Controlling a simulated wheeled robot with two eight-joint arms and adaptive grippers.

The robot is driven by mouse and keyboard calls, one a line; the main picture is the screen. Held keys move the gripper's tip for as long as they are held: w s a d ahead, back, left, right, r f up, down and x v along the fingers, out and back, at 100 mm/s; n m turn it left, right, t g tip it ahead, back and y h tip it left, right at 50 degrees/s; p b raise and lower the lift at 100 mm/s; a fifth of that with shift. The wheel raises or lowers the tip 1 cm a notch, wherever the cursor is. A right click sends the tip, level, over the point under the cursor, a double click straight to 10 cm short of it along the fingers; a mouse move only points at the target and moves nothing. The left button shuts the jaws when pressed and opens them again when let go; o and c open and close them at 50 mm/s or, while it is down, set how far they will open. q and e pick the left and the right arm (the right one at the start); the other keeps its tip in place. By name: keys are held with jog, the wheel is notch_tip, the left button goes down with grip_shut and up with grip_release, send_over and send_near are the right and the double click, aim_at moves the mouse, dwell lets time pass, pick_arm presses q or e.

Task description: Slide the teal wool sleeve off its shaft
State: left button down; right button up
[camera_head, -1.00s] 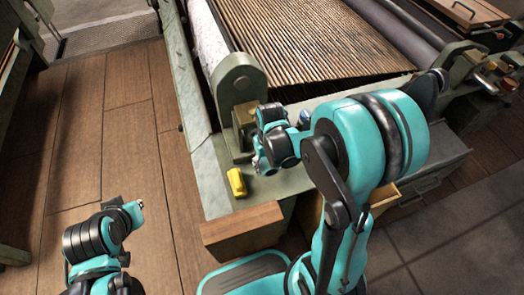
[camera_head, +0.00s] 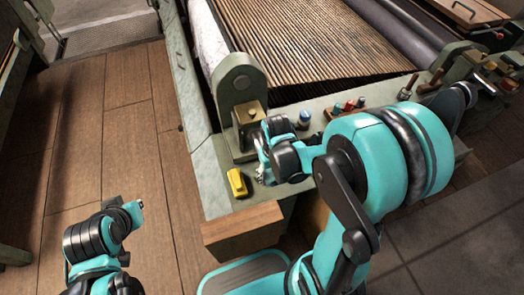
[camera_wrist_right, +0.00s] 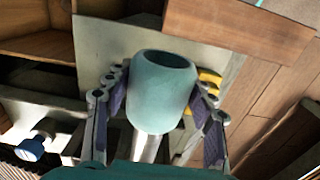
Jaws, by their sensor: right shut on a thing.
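The teal wool sleeve (camera_wrist_right: 160,95) sits between the two fingers of my right gripper (camera_wrist_right: 158,92) in the right wrist view. My right gripper is shut on it from both sides. The sleeve's open end faces up in that view, and its inside looks hollow. A pale shaft (camera_wrist_right: 151,147) shows just below the sleeve; I cannot tell how much of it is inside.
A green bracket (camera_head: 237,82) with a brass block (camera_head: 249,124) stands on the machine's ledge. A yellow object (camera_head: 237,183) lies on the ledge near my right gripper. A blue-topped knob (camera_head: 304,118) and a rack of coloured handles (camera_head: 348,107) stand farther back. Wooden floor at left is clear.

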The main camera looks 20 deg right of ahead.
jog(key=shift+s, duration=1.45)
jog(key=s+r+p, duration=0.1)
jog(key=s, duration=0.1)
jog(key=s+r+p, duration=0.2)
jog(key=shift+a, duration=0.2)
jog(key=shift+w, duration=0.1)
